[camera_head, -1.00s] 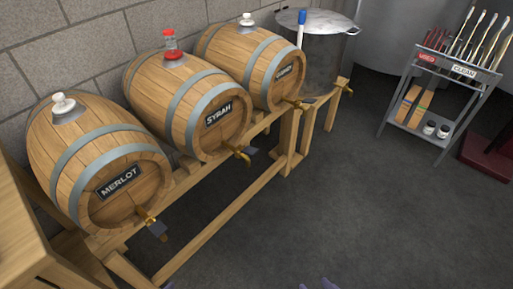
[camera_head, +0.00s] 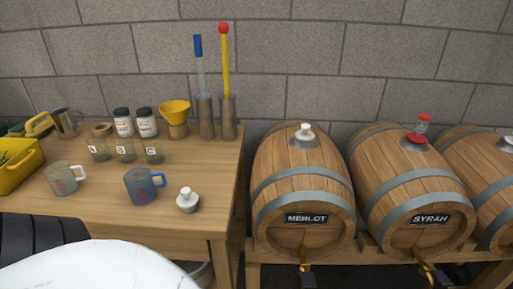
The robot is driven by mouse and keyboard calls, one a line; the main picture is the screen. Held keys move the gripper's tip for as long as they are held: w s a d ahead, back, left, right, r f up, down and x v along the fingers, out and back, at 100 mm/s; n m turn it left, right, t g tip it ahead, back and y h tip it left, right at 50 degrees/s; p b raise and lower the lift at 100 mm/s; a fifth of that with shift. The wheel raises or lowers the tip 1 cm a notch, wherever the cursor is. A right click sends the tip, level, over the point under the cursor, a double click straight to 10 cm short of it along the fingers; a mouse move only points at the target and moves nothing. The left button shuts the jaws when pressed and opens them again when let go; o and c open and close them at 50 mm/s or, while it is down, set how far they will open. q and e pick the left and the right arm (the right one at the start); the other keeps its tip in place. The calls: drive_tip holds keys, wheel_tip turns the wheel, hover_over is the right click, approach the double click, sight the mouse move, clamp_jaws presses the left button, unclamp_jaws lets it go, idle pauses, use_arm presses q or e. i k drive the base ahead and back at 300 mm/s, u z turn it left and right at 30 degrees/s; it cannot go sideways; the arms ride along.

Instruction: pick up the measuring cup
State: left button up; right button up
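Two handled cups stand upright on the wooden table (camera_head: 105,212) at the left. One is clear and greyish with red markings (camera_head: 63,181). The other is blue and see-through with a handle on its right (camera_head: 139,189). Either could be the measuring cup; I cannot tell which is meant. A white and black part of mine fills the lower left corner, in front of the table. Neither gripper shows in the view.
A white stopper (camera_head: 187,201) stands right of the blue cup. Behind are small jars (camera_head: 125,151), a yellow funnel (camera_head: 174,112) and tall cylinders (camera_head: 206,118). A yellow crate (camera_head: 20,172) is at far left. Barrels (camera_head: 301,185) stand at right.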

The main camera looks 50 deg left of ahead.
sight(141, 188)
drive_tip(key=u, duration=4.85)
drive_tip(key=k, duration=1.3)
drive_tip(key=z, duration=1.05)
